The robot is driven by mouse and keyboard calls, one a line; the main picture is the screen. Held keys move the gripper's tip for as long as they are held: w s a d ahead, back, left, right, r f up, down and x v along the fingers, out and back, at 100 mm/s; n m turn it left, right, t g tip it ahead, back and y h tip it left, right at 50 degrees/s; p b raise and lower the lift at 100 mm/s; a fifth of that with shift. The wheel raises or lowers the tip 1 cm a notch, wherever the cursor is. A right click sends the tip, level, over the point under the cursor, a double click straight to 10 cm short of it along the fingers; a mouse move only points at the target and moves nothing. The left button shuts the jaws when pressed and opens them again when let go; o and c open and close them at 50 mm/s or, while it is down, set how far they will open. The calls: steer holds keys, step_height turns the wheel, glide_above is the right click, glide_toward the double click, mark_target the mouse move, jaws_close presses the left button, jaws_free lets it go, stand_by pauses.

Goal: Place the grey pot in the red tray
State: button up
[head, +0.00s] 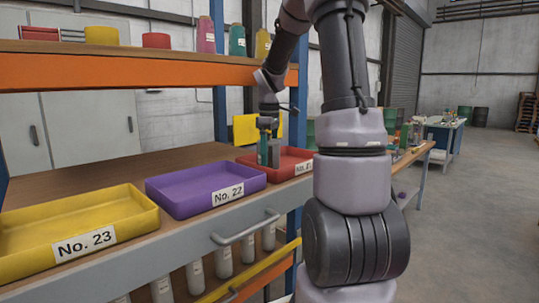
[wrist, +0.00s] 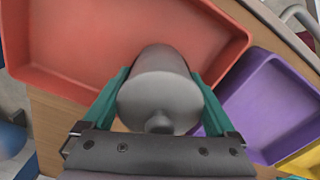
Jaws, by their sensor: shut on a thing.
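The grey pot (wrist: 160,90) is between the teal fingers of my gripper (wrist: 162,98), which are shut on it from both sides. In the wrist view it overlaps the red tray (wrist: 70,50) and its near edge. In the head view my gripper (head: 268,150) is at the red tray (head: 282,174), labelled No. 21, with the pot (head: 275,153) partly hidden by a finger. I cannot tell whether the pot touches the tray floor. My arm hides the tray's right side.
A purple tray (head: 178,204), No. 22, adjoins the red one, and a yellow tray (head: 98,243), No. 23, is farther left. A drawer handle (head: 247,228) juts out in front.

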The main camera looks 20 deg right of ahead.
steer(key=o, duration=1.2)
steer(key=shift+f, duration=0.1)
steer(key=shift+c, duration=0.2)
step_height(320, 180, up, 11)
steer(key=shift+r, duration=0.45)
steer(key=shift+s+a+r, duration=0.2)
steer(key=shift+r, duration=0.1)
steer(key=s+a+m+t, duration=0.2)
steer(key=s+a+m, duration=0.2)
steer(key=s, duration=0.2)
steer(key=s+a+m+t+y, duration=0.1)
steer(key=s+a+m+t, duration=0.1)
steer(key=s, duration=0.5)
steer(key=s+a+m+t+y, duration=0.1)
steer(key=s+a+m+t, duration=0.2)
steer(key=s+a+m, duration=0.2)
steer(key=shift+s+a+m, duration=0.3)
steer(key=shift+s+m, duration=0.5)
steer(key=shift+s, duration=0.25)
